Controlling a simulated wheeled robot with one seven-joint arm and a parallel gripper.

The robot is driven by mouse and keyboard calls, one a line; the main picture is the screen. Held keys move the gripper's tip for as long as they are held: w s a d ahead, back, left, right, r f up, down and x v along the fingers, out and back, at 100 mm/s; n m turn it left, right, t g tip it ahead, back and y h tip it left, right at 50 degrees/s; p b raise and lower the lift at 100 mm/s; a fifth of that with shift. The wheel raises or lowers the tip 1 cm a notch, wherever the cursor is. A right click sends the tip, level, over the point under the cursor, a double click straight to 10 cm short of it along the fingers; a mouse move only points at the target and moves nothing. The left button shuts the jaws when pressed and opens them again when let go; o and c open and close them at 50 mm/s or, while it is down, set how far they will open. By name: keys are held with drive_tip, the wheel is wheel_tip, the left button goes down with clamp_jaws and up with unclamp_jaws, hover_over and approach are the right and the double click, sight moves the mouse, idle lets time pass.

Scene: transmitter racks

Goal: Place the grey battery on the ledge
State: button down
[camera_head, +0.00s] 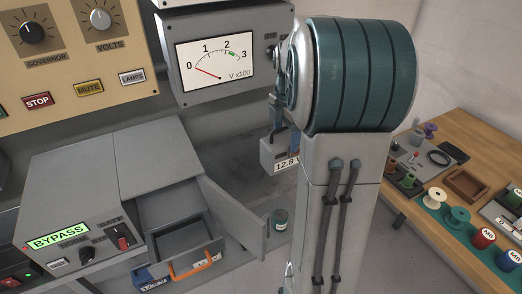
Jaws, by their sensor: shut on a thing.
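The grey battery (273,154) carries a white label reading about "12.8" and hangs upright below my gripper (276,130). My arm hides the right part of the battery. A flat grey surface (238,158) runs along the wall behind and below the battery and looks like the ledge. The battery seems to be held above it, but I cannot tell how far.
The meter (223,58) hangs above. A wooden bench (460,190) with spools is at right.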

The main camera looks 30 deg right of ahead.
drive_tip(key=w+a+f+p, duration=0.1)
drive_tip(key=w+a+f, duration=0.1)
drive_tip(key=w+f, duration=0.7)
drive_tip(key=shift+w+f, duration=0.15)
drive_tip(key=shift+f, duration=0.15)
drive_tip(key=shift+f, duration=0.1)
drive_tip(key=shift+c, duration=1.3)
unclamp_jaws()
drive_tip(key=shift+f, duration=0.1)
